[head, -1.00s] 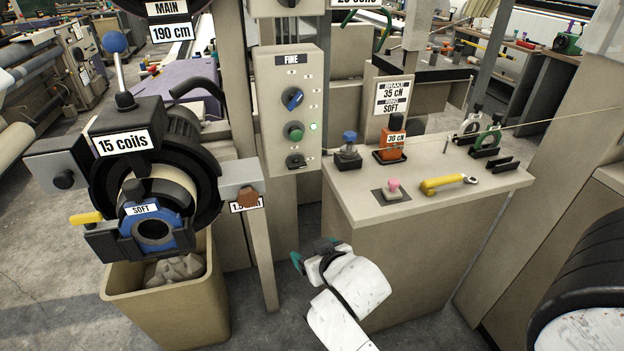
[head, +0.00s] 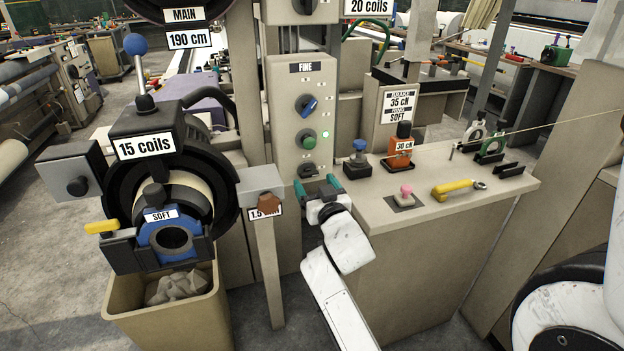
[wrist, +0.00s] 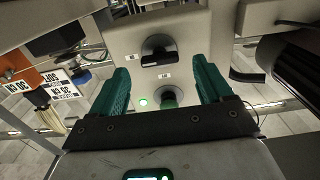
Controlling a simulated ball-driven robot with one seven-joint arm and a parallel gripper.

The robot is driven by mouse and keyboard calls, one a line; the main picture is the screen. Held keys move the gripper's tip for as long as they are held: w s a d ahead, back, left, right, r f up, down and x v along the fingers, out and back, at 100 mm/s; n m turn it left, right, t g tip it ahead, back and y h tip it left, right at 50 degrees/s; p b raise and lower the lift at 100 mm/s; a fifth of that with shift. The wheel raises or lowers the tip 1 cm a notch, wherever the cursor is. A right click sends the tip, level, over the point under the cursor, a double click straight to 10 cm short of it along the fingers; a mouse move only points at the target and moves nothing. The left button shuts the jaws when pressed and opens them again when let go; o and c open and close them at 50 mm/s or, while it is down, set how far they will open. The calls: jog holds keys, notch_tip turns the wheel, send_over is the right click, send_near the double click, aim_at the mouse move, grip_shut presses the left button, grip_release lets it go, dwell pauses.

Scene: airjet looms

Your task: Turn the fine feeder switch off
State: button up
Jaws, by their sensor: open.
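The beige FINE panel (head: 330,90) stands at the middle of the head view. A small green light (head: 325,133) is lit beside the button. My gripper (head: 317,187) is open and empty just below the black switch. In the wrist view, upside down, the black switch (wrist: 158,52) lies beyond and between my teal fingertips (wrist: 160,70), its bar roughly horizontal. The small labels are unreadable.
A feeder drum marked 15 coils (head: 185,195) and a brown-knobbed post (head: 263,205) stand left of my gripper. The beige counter (head: 440,215) to the right bears a blue-topped knob (head: 358,150), an orange device (head: 402,150), a pink button (head: 405,192) and a yellow-handled tool (head: 455,188).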

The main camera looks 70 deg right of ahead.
aim_at(309, 173)
jog(key=shift+x, duration=1.45)
jog(key=c, duration=1)
